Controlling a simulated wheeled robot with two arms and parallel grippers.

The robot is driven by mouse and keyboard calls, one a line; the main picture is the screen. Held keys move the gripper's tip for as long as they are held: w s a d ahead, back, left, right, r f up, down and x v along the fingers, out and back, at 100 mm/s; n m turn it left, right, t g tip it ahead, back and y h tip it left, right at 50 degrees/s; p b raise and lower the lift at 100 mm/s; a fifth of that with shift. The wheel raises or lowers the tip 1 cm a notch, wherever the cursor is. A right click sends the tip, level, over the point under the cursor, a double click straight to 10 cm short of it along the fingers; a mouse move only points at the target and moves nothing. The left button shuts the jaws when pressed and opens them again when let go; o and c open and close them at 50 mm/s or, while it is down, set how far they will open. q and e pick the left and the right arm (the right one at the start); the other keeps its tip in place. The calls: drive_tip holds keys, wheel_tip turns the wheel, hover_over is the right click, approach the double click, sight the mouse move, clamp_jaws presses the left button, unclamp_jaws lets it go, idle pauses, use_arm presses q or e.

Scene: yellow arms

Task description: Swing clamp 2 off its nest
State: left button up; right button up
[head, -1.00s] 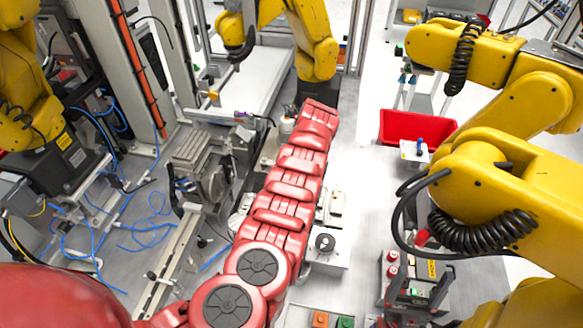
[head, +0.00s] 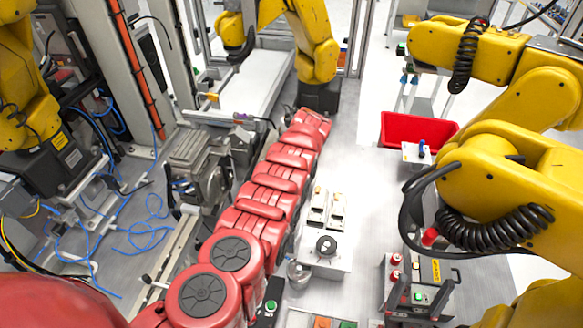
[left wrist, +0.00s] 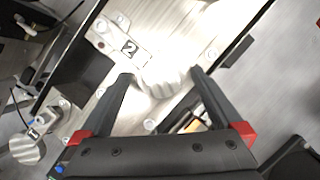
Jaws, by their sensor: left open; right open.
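In the left wrist view, the metal plate marked 2 (left wrist: 128,47) lies beyond my left gripper (left wrist: 160,75). Its two black fingers are apart. A ribbed, pale metal piece (left wrist: 165,82), apparently part of clamp 2, lies in the gap between the fingertips. I cannot tell whether either finger touches it. Bright glare hides part of its outline and how it sits on its nest. In the head view, my red arm (head: 265,190) reaches forward over the bench and hides much beneath it. I cannot clearly make out the right gripper's fingers there.
A grey metal fixture (head: 195,165) stands left of my red arm. Yellow robot arms stand around the bench. Blue cables lie at left.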

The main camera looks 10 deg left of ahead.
use_arm(q)
clamp_jaws()
idle(0.4)
idle(0.4)
